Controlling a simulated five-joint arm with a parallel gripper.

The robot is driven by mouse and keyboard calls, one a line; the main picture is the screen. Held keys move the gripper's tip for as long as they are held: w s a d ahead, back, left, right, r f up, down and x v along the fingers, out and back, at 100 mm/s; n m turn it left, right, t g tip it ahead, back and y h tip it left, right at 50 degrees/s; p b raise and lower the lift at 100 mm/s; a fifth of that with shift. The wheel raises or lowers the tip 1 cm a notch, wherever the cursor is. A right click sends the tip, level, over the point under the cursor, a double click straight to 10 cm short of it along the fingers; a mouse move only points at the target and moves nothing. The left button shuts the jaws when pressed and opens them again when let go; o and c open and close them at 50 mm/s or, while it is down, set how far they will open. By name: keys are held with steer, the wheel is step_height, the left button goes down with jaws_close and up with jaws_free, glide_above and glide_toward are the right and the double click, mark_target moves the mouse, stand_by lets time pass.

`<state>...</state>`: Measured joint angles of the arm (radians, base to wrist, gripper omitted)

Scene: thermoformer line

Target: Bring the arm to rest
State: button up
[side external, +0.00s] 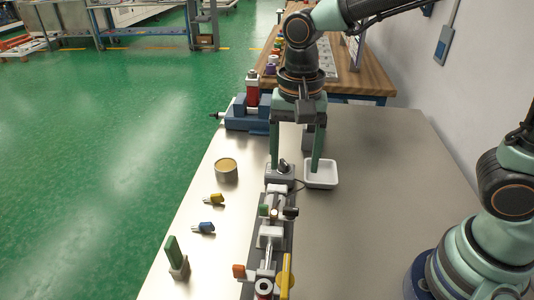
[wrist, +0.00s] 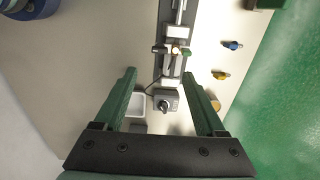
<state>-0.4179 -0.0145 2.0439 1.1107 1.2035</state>
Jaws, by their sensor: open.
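My gripper (side external: 296,165) is open and empty, pointing down above the far end of the workpiece line on the table. In the wrist view its two green fingers (wrist: 165,92) stand wide apart. Between them, lower down, a grey box with a dark knob (wrist: 165,101) shows; it is also in the side view (side external: 280,172). A white square tray (side external: 321,174) sits right beside that box. Nothing is held between the fingers. I cannot tell the exact height of the fingertips above the table.
A dark rail with fittings (side external: 268,237) runs along the table. Left of it stand a round tin (side external: 226,170), two yellow-and-blue pieces (side external: 213,199) (side external: 203,228) and a green upright piece in a holder (side external: 176,258). A blue vise (side external: 245,115) stands behind. The table's right side is clear.

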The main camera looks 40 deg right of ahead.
steer(key=shift+r, duration=0.1)
steer(key=s+d+r+n+t, duration=0.1)
steer(key=d+r+n+t, duration=0.1)
steer(key=d+n, duration=0.2)
steer(key=s+d+r+n+t, duration=0.1)
steer(key=d+r+n+t, duration=0.2)
steer(key=d, duration=0.7)
steer(key=shift+s+r+n+t, duration=0.15)
steer(key=shift+s+n+t, duration=0.2)
steer(key=shift+n, duration=0.65)
